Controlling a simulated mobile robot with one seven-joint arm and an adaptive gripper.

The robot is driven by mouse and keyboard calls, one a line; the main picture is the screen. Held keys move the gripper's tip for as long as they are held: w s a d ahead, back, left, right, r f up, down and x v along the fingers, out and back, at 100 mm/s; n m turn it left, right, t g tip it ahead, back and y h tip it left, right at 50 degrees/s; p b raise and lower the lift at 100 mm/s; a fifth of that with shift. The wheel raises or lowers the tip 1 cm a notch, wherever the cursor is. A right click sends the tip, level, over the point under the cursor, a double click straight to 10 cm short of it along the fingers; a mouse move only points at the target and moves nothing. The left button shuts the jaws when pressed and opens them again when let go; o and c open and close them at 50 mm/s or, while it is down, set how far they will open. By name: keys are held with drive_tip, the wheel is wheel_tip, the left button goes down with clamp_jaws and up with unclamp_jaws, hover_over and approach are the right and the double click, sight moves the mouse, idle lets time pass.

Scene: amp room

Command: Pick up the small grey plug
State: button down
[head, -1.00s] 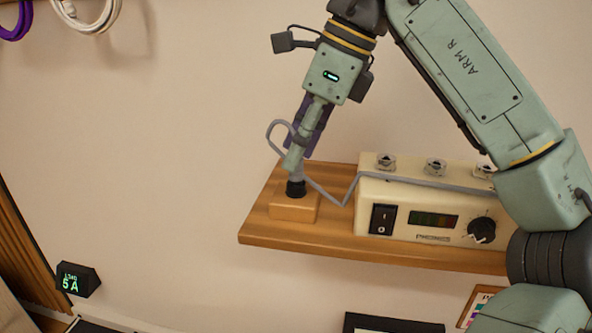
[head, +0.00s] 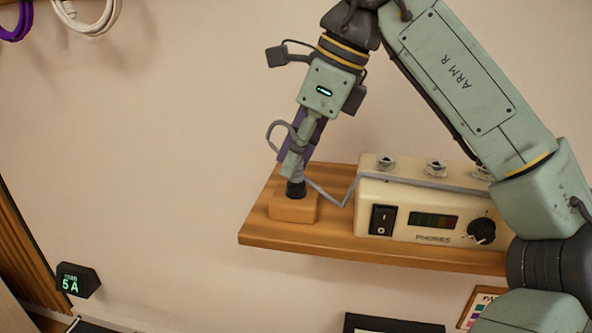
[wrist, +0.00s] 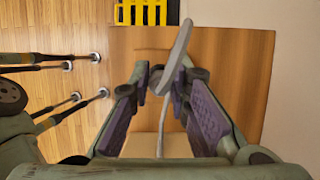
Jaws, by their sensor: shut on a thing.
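The small grey plug (head: 298,181) stands upright at the top of a short black cylinder on a small wooden block (head: 293,210), near the left end of the shelf. A grey cable (head: 271,133) loops up beside the fingers and runs right towards the beige box. My gripper (head: 294,168) comes down from above, tilted, and is shut on the plug; the fingers hide its upper part. In the wrist view the purple-padded fingers of my gripper (wrist: 164,84) show with the grey cable (wrist: 180,50) rising between them; the plug itself is hard to make out there.
The beige headphone box (head: 410,215) sits right of the block on the wooden shelf (head: 340,248), with jacks on top, a switch and a knob. My arm spans the upper right.

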drive_tip(key=shift+r, duration=0.15)
drive_tip(key=shift+r, duration=0.65)
wheel_tip(320, 180, up, 2)
drive_tip(key=shift+s+d, duration=0.1)
drive_tip(key=shift+s, duration=0.05)
drive_tip(key=s+d, duration=0.3)
drive_tip(key=s, duration=0.4)
drive_tip(key=s+d+r+b, duration=0.1)
drive_tip(key=s+d, duration=0.2)
drive_tip(key=s, duration=0.4)
drive_tip(key=shift+s+r, duration=0.2)
drive_tip(key=shift+r, duration=0.05)
drive_tip(key=shift+w, duration=0.1)
